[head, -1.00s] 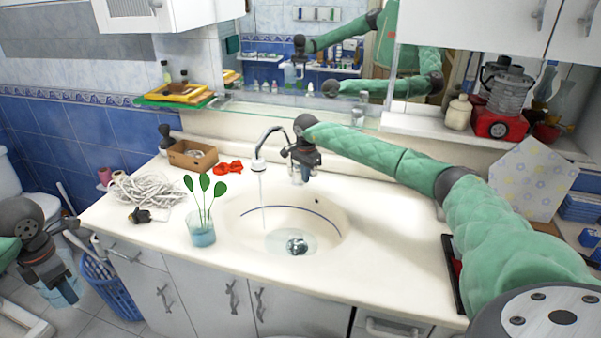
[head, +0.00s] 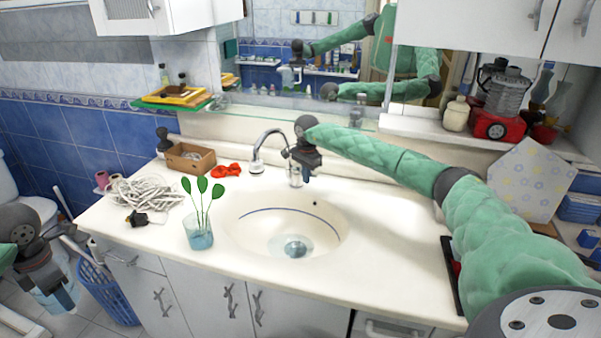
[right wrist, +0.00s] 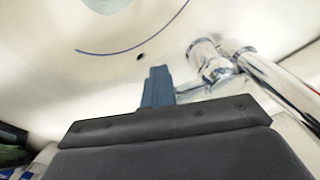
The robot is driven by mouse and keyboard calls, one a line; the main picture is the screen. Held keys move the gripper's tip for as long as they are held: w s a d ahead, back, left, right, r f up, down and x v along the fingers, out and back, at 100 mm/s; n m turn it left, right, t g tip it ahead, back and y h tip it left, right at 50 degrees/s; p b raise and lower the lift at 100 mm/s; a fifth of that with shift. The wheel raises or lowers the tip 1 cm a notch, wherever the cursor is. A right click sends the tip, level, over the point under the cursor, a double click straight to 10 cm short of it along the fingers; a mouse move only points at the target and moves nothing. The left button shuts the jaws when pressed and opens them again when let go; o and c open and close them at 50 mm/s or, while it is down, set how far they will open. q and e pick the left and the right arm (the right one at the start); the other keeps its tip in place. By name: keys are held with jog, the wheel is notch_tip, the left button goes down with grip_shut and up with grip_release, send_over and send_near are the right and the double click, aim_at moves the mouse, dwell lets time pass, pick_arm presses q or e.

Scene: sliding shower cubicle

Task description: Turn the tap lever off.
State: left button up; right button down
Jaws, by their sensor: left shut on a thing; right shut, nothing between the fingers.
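No water stream shows under the spout. My right gripper (head: 307,178) is shut and empty, pointing down just right of the tap body (head: 295,176). In the right wrist view its shut fingers (right wrist: 157,86) are left of the chrome tap (right wrist: 212,62), with a small gap in the picture. I cannot make out the lever clearly. My left gripper (head: 60,285) is low at the left, shut on a clear bluish container (head: 50,302), away from the counter.
A glass with a green plant (head: 200,235) stands left of the basin. White rope (head: 145,193), a cardboard box (head: 190,158) and a red bow (head: 226,171) lie further left. A mirror and ledge are behind the tap.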

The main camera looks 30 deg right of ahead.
jog(key=shift+s, duration=0.1)
dwell(0.3)
pick_arm(q)
jog(key=shift+d, duration=0.1)
pick_arm(e)
jog(key=shift+s+a+r, duration=0.1)
jog(key=shift+s+a, duration=0.1)
